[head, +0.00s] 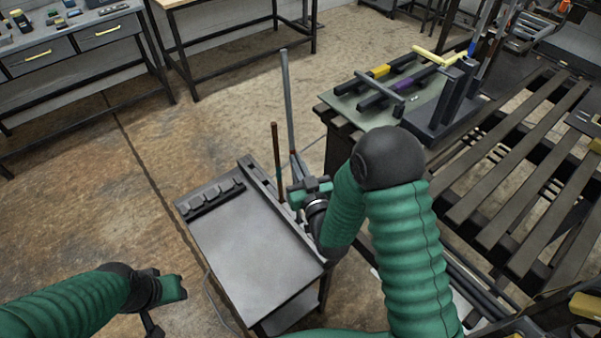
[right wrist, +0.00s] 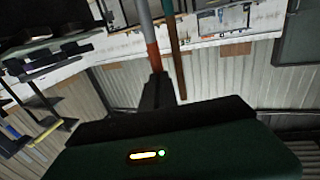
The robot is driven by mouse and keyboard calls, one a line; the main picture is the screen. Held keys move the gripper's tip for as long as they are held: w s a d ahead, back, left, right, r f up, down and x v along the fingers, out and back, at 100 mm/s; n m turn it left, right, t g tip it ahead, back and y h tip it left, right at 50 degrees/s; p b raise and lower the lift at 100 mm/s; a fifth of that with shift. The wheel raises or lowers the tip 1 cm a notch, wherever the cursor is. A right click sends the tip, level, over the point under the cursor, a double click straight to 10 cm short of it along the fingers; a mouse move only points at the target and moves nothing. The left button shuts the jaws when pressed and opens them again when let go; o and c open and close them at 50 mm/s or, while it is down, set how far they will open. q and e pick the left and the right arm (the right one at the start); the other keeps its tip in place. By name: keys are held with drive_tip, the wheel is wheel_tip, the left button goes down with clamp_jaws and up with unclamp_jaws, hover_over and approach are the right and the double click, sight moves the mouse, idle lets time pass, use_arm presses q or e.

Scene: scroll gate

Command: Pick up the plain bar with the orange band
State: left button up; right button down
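A tall plain grey bar (head: 287,100) stands nearly upright behind the small grey table in the head view. My right gripper (head: 312,187) is at the bar's lower part. I cannot tell whether its fingers are closed around the bar or beside it. A thinner brown bar (head: 276,150) stands just left of it. My left gripper (head: 160,310) is low at the left, apart from everything; its fingers are unclear.
The small grey table (head: 250,265) carries a dark slotted rack (head: 215,197). At the right, a green mat (head: 350,103) holds dark bars with yellow (head: 380,71) and purple (head: 403,84) bands beside a dark stand (head: 440,118). A slatted bench (head: 520,190) blocks the right. Open floor lies left.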

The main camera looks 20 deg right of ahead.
sight(288, 124)
drive_tip(key=shift+w+a+r, duration=0.2)
drive_tip(key=shift+a, duration=0.1)
drive_tip(key=r, duration=0.5)
drive_tip(key=w+r+p, duration=0.1)
drive_tip(key=r, duration=0.2)
drive_tip(key=shift+a, duration=0.2)
drive_tip(key=shift+w+r, duration=0.2)
drive_tip(key=shift+r, duration=0.45)
drive_tip(key=shift+s+d, duration=0.2)
drive_tip(key=shift+d, duration=0.1)
drive_tip(key=c, duration=2)
unclamp_jaws()
drive_tip(key=o, duration=1.2)
drive_tip(key=shift+a, duration=0.15)
drive_tip(key=o, duration=0.4)
drive_tip(key=shift+f, duration=0.1)
drive_tip(key=shift+c, duration=0.2)
use_arm(q)
drive_tip(key=shift+w+a+r, duration=0.15)
drive_tip(key=shift+w+r, duration=0.1)
drive_tip(key=shift+w, duration=0.45)
